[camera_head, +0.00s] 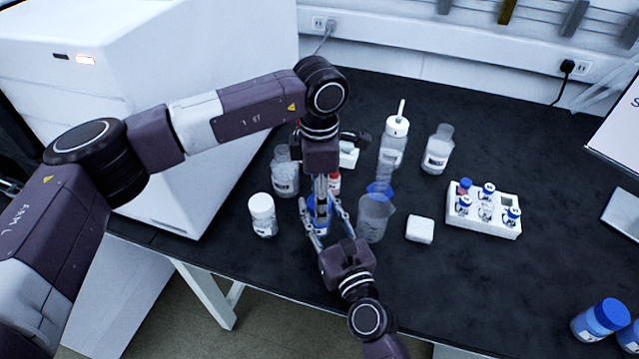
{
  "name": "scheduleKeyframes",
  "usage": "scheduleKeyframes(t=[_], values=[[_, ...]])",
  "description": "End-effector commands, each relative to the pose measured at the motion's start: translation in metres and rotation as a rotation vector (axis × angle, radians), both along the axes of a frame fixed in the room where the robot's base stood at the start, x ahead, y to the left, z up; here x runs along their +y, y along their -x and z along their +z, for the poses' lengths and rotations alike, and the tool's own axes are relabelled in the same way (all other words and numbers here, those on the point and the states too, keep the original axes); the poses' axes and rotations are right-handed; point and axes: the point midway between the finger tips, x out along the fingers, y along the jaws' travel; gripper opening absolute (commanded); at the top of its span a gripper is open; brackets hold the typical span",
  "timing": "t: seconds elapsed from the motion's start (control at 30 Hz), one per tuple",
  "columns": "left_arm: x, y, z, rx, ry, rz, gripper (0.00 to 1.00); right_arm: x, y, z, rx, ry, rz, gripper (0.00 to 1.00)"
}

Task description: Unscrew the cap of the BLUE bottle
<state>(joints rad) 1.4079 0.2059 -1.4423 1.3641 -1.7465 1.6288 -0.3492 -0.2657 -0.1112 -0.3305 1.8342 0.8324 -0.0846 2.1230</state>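The blue bottle (320,226) stands on the dark bench, mostly hidden between my two grippers. My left gripper (321,196) points down onto its top from above. Its fingers overlap in this view and hide the cap, so whether they are closed on it cannot be seen. My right gripper (318,212) comes in from the front edge, with one finger on each side of the bottle body; the fingers appear to touch it.
A white vial rack (484,215) and a small white box (420,229) lie further right. Blue-capped bottles (600,320) stand at lower right.

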Motion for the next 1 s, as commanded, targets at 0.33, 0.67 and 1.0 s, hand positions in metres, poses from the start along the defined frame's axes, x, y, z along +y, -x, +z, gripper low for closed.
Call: scheduleKeyframes(t=[0.33,0.67,1.0], values=[[0.0000,0.0000,-0.0084,-0.001,-0.001,0.000,0.51,0.0000,-0.0001,0.0003,-0.001,0.000,0.000,0.00],[0.0000,0.0000,-0.0082,-0.001,-0.001,0.000,0.20,-0.0001,-0.0001,0.0003,-0.001,0.000,0.000,0.00],[-0.0001,-0.0002,-0.0080,-0.001,0.000,0.124,0.08,-0.0001,-0.0001,0.0004,-0.001,0.000,0.000,0.00]])
